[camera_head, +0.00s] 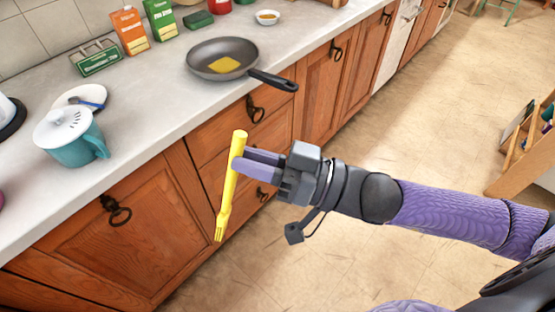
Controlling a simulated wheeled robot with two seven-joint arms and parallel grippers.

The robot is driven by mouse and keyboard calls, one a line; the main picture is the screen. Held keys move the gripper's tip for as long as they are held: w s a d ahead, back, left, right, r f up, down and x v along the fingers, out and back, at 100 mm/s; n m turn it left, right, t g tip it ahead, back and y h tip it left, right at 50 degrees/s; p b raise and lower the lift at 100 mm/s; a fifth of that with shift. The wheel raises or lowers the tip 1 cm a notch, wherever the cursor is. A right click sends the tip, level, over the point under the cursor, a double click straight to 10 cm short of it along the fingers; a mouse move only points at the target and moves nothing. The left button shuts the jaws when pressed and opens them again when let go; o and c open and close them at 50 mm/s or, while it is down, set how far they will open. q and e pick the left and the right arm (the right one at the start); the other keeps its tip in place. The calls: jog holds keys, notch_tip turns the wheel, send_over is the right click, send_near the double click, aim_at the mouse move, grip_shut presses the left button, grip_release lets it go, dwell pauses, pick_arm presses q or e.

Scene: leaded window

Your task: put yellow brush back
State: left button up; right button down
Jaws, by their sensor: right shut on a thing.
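The yellow brush (230,190) is held in my right gripper (243,161), in front of the cabinet doors and below the counter edge. The brush hangs nearly upright and slightly tilted, with its forked or bristled end down. My right gripper is shut on the upper part of its handle. The far finger is partly hidden behind the brush and the near finger. My left gripper is not in view.
A black pan (222,58) with a yellow piece in it sits on the counter (160,92), its handle over the front edge. A teal lidded pot (72,137), a white plate (80,97) and several boxes stand to the left. A wooden shelf (520,150) stands at right; the floor between is clear.

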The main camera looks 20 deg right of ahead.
aim_at(235, 181)
jog(key=shift+a+r+n+g+y, duration=0.5)
jog(key=shift+a+r+n+g, duration=0.15)
jog(key=shift+g, duration=0.3)
jog(key=shift+a+r+n+g+y, duration=0.5)
jog(key=shift+a+n+g, duration=0.2)
jog(key=shift+g, duration=0.25)
jog(key=f+n+g, duration=0.1)
jog(key=n+g, duration=0.2)
jog(key=g, duration=0.2)
jog(key=w+f+n+g, duration=0.1)
jog(key=n+g, duration=0.2)
jog(key=g, duration=0.2)
jog(key=w+a+f+n+g, duration=0.1)
jog(key=n+g, duration=0.2)
jog(key=g, duration=0.2)
jog(key=shift+w+f+g, duration=0.1)
jog(key=shift+f+g, duration=0.2)
jog(key=shift+g, duration=0.1)
